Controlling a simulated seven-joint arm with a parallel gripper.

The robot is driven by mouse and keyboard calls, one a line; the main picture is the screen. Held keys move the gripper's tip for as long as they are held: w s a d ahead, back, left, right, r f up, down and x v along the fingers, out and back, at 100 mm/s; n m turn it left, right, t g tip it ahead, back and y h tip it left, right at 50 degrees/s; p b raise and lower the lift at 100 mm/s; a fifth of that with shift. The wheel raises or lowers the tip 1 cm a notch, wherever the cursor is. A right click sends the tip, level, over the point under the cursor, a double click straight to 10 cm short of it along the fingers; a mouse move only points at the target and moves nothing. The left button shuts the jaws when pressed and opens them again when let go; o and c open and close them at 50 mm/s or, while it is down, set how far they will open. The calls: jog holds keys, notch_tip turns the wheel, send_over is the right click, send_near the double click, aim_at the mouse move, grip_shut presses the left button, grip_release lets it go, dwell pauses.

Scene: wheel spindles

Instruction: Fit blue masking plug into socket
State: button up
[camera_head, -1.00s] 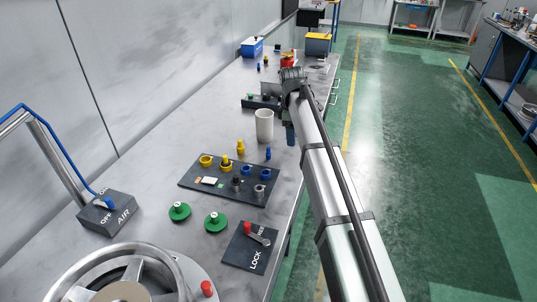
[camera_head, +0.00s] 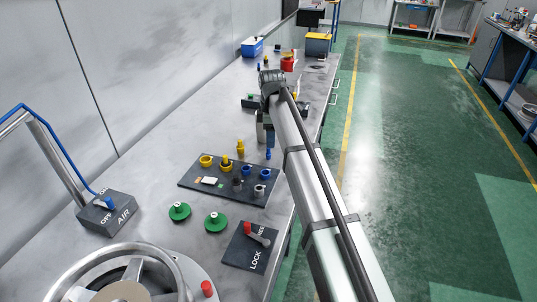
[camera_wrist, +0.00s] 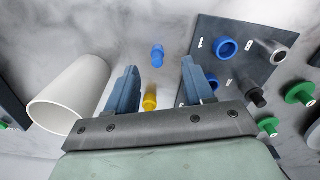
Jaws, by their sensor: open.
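The blue masking plug (camera_head: 268,154) stands on the bench just beyond the back edge of the dark board (camera_head: 193,180). In the wrist view the plug (camera_wrist: 157,55) appears between and beyond my two fingertips. My gripper (camera_wrist: 160,74) is open and empty, with nothing touching its fingers. In the head view my gripper (camera_head: 265,134) hangs above the bench behind the plug. Two blue ring sockets (camera_head: 247,170) sit on the board's right part; they also show in the wrist view, one farther out (camera_wrist: 227,47) and one beside the right finger (camera_wrist: 212,84).
A yellow plug (camera_head: 240,147) stands near the blue one. A white cup (camera_wrist: 68,95) is left of my fingers in the wrist view; my gripper hides it in the head view. The board also holds yellow sockets (camera_head: 206,161) and grey parts. Green knobs (camera_head: 215,221) stand in front.

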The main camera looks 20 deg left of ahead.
aim_at(269, 153)
jog(key=shift+w+a+f, duration=0.1)
jog(key=shift+a+f, duration=0.15)
jog(key=shift+f, duration=1.2)
jog(key=shift+a+f, duration=0.2)
jog(key=shift+f, duration=1.25)
jog(key=shift+c, duration=0.4)
grip_shut()
